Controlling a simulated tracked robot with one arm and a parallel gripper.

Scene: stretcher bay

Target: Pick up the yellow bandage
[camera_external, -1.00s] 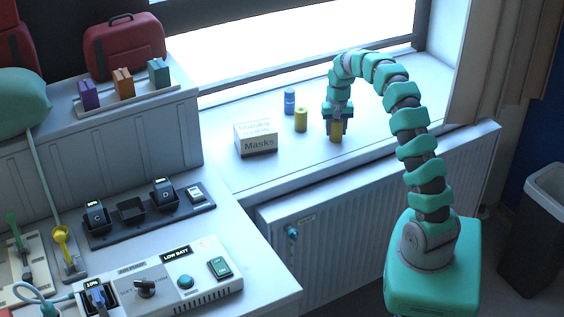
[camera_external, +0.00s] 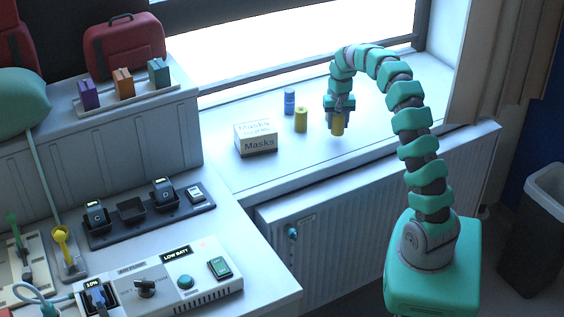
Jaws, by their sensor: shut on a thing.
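My gripper (camera_external: 339,116) is shut on a yellow bandage (camera_external: 338,125), a small upright roll. It holds the roll a little above the window sill (camera_external: 376,134), with a faint shadow beneath. The gripper covers the roll's upper part. A second yellow bandage roll (camera_external: 301,120) stands upright on the sill, to the left of my gripper and apart from it.
A blue roll (camera_external: 289,102) stands just behind the second yellow roll. A masks box (camera_external: 256,139) sits further left on the sill. The window frame (camera_external: 300,59) runs behind. The sill is clear to the right of my gripper.

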